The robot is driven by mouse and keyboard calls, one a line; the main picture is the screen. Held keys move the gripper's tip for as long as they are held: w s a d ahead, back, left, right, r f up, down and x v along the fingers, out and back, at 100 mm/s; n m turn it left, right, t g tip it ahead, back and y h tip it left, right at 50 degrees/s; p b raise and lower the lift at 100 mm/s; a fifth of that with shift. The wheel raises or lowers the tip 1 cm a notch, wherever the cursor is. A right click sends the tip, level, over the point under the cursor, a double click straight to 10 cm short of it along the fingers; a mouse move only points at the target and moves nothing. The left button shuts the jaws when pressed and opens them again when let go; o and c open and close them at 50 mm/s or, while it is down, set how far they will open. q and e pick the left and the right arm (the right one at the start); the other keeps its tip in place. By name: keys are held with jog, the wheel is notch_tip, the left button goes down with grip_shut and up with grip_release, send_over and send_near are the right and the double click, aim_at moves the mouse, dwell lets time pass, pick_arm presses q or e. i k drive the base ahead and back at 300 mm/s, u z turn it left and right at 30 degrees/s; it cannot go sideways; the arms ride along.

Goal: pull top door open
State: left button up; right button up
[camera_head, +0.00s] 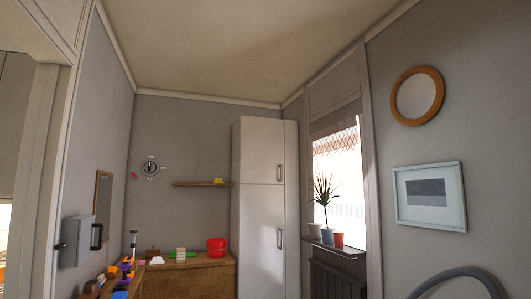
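A tall white cabinet stands in the far corner, with an upper door (258,150) above a lower door (259,240). A thin seam parts the two doors, and both look shut. The upper door has a slim upright handle (279,172) near its right edge, low down. The lower door has a similar handle (280,238) near its right edge. The cabinet's foot is out of frame. I see neither of my grippers, and nothing is touching the cabinet.
A wooden counter (200,278) left of the cabinet bears a red bucket (216,246) and several small coloured items. A window sill (334,249) with potted plants is at the right. A curved grey thing (462,273) shows at the bottom right; I cannot tell what it is.

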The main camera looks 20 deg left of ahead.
aim_at(262, 162)
jog(key=u, duration=0.3)
jog(key=i, duration=0.75)
jog(key=u, duration=0.8)
jog(key=i, duration=2.25)
jog(key=z, duration=0.25)
jog(key=i, duration=1.5)
jog(key=z, duration=1.5)
jog(key=i, duration=1)
jog(key=z, duration=0.6)
